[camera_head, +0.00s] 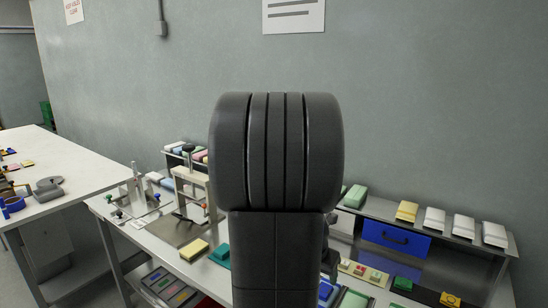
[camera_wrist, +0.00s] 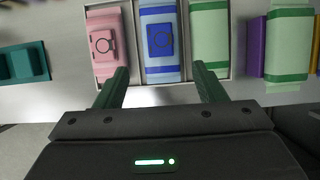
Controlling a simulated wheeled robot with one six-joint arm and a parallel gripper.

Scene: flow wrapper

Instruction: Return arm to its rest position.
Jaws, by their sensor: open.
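My gripper (camera_wrist: 161,76) is open and empty in the wrist view, its two dark green fingers spread apart. The fingertips point toward a light-rimmed tray (camera_wrist: 160,88) holding a pink pack (camera_wrist: 104,60), a blue pack (camera_wrist: 160,65) and a pale green pack (camera_wrist: 209,30). The fingertips overlap the near edge of the tray in the picture; I cannot tell the height between them. In the head view my arm stands upright in the middle, and the gripper is hidden behind it.
A teal block (camera_wrist: 24,63) lies left of the tray. A white table (camera_head: 72,172) stands at left.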

